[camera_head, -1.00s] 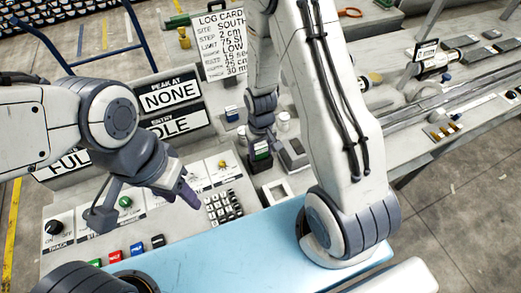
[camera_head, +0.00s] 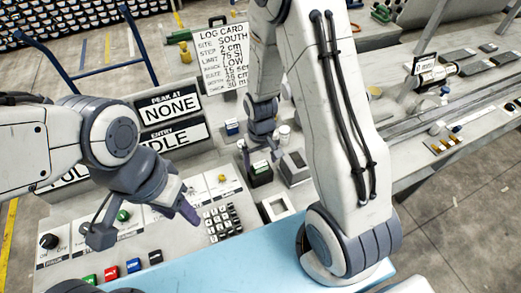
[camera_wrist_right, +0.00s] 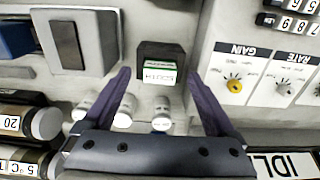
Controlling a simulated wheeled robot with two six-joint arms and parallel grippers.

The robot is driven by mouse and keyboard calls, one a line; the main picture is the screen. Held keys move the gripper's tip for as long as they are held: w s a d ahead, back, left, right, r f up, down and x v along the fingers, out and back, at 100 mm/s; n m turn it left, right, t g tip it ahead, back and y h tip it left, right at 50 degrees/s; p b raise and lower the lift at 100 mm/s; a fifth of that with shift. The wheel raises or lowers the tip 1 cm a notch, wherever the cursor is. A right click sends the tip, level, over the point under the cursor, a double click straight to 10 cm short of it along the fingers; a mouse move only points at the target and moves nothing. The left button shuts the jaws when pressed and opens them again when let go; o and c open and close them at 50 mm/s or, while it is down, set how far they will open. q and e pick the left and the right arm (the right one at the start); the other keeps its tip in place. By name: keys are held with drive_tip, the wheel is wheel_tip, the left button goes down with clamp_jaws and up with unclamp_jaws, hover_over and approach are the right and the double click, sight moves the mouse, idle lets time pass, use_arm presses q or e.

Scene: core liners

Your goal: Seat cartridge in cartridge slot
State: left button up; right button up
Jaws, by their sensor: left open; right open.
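A green cartridge with a white label reading SOUTH (camera_wrist_right: 160,74) stands in a dark block-shaped slot (camera_wrist_right: 152,50); how deep it sits I cannot tell. In the head view the cartridge (camera_head: 260,168) shows as a small green top in the dark slot, below my right gripper (camera_head: 262,152). In the right wrist view the fingers of my right gripper (camera_wrist_right: 158,76) are spread wide, one on each side of the cartridge, empty and apart from it. My left gripper (camera_head: 186,208) hangs over the console, left of the keypad, holding nothing visible.
A keypad (camera_head: 221,222), knobs and coloured buttons (camera_head: 133,265) cover the console's front. A blue-topped item (camera_head: 232,127) and white-capped containers (camera_head: 284,134) stand near the slot. The log card (camera_head: 222,52) reads SOUTH. A grey box with a dark top (camera_head: 295,166) stands right of the slot.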

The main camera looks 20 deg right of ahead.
sight(261, 165)
wheel_tip(261, 165, up, 7)
drive_tip(key=shift+r, duration=0.15)
idle(0.5)
